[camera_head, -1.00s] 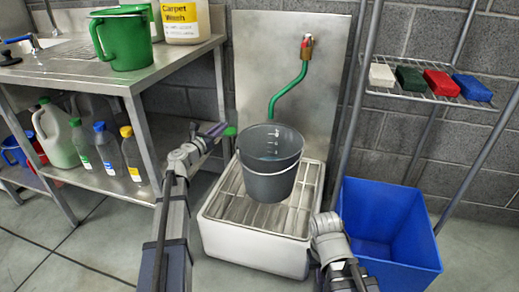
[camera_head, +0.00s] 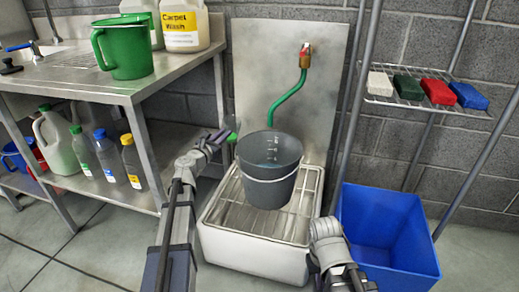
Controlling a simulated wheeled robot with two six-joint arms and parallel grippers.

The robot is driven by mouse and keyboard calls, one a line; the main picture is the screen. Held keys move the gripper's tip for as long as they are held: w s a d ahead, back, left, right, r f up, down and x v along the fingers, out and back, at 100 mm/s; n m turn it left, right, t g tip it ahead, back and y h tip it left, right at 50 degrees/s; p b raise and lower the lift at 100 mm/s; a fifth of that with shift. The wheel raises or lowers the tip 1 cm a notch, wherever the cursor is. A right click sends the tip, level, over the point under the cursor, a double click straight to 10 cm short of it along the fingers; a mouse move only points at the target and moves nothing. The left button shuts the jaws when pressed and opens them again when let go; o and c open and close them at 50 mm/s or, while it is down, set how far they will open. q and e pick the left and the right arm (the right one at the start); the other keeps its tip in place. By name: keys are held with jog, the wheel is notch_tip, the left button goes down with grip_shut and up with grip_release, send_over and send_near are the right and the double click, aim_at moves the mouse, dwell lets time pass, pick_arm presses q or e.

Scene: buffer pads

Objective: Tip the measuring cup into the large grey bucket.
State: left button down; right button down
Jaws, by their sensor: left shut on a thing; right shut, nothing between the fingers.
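The large grey bucket (camera_head: 268,186) stands upright on the grate of a low white sink. It has a thin bail handle, pale level marks inside and what looks like water.
A steel bench (camera_head: 110,90) at left carries a green jug (camera_head: 125,52) and a carpet wash container (camera_head: 181,28); several bottles stand on its lower shelf. A tap with a green hose (camera_head: 287,97) hangs behind the bucket. A blue bin (camera_head: 385,235) and wire shelf with coloured blocks (camera_head: 437,92) stand right.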

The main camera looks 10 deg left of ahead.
pick_arm(q)
jog(key=shift+s+d+r+m+p, duration=0.1)
jog(key=shift+d+r+m+p, duration=0.35)
jog(key=shift+d+m, duration=0.25)
jog(key=shift+d+f, duration=0.15)
jog(key=shift+f, duration=0.2)
jog(key=shift+d+f+m+b, duration=0.2)
jog(key=shift+d+m+b, duration=0.25)
jog(key=shift+m, duration=0.25)
jog(key=d+m, duration=0.2)
jog(key=m, duration=0.1)
jog(key=shift+s+y, duration=0.1)
jog(key=shift+y, duration=0.2)
jog(key=shift+d+f+m+g+b, duration=0.2)
jog(key=shift+f+m+b, duration=0.25)
jog(key=shift+m, duration=0.45)
jog(key=shift+d+f+m+g+b, duration=0.15)
jog(key=shift+f+m+b, duration=0.1)
jog(key=shift+f+m, duration=0.5)
jog(key=shift+d+r+m+y, duration=0.25)
jog(key=shift+r+m, duration=0.25)
jog(key=shift+m, duration=0.45)
jog(key=shift+s+d+f+m+b, duration=0.1)
jog(key=shift+d+f+m+b, duration=0.25)
jog(key=shift+d+f+m, duration=0.35)
dwell(0.4)
